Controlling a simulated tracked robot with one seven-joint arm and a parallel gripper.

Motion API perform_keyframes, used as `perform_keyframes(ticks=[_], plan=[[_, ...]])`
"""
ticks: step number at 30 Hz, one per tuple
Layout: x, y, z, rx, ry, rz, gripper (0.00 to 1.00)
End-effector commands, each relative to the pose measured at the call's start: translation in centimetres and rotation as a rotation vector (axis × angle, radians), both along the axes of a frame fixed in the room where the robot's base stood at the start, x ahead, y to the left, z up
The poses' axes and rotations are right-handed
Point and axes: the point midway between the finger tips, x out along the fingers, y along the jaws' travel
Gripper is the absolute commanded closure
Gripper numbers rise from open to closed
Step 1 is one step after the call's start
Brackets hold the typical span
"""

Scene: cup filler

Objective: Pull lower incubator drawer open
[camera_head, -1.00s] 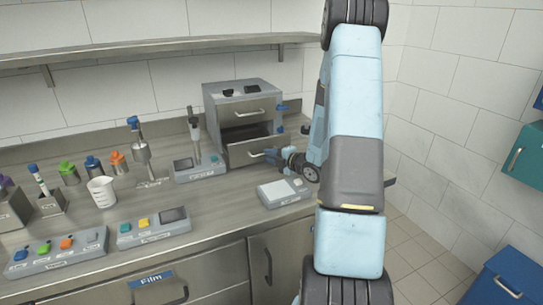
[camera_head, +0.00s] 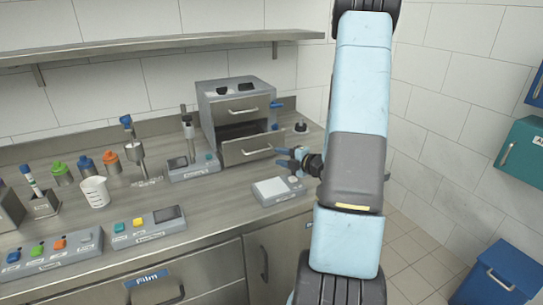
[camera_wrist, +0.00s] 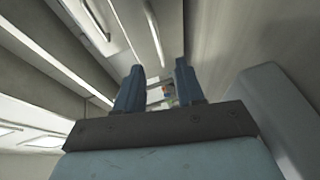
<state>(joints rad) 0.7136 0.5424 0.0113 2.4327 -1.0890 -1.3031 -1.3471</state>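The grey incubator (camera_head: 206,108) stands on the counter at the back, with two drawers. Its upper drawer (camera_head: 243,109) looks shut. Its lower drawer (camera_head: 238,151) stands partly out, with a dark gap above its front panel. The lower drawer's bar handle (camera_head: 258,152) faces the room. My gripper (camera_head: 281,157) is just right of this handle and appears clear of it. In the wrist view my gripper's two blue fingers (camera_wrist: 161,72) are apart with nothing held between them. Long pale bars show at upper left there; I cannot tell which is the lower handle.
A flat pale device (camera_head: 278,190) lies on the counter below my gripper. A grey stand device (camera_head: 193,168) is left of the incubator. A white beaker (camera_head: 95,192), coloured-cap bottles and button panels (camera_head: 145,228) fill the left.

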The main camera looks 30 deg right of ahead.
Motion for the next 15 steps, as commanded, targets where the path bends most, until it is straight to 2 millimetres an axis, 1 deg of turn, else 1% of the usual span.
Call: perform_keyframes(ticks=[1, 6, 10, 15], plan=[[-1.0, -0.5, 0.1, -0.001, 0.002, -0.004, 0.62], [-3.4, -1.4, 0.6, 0.0, 0.001, -0.004, 0.62], [-4.5, -1.7, 0.8, 0.0, 0.001, -0.001, 0.62], [-5.2, -2.0, 0.9, 0.0, 0.001, -0.001, 0.62]])
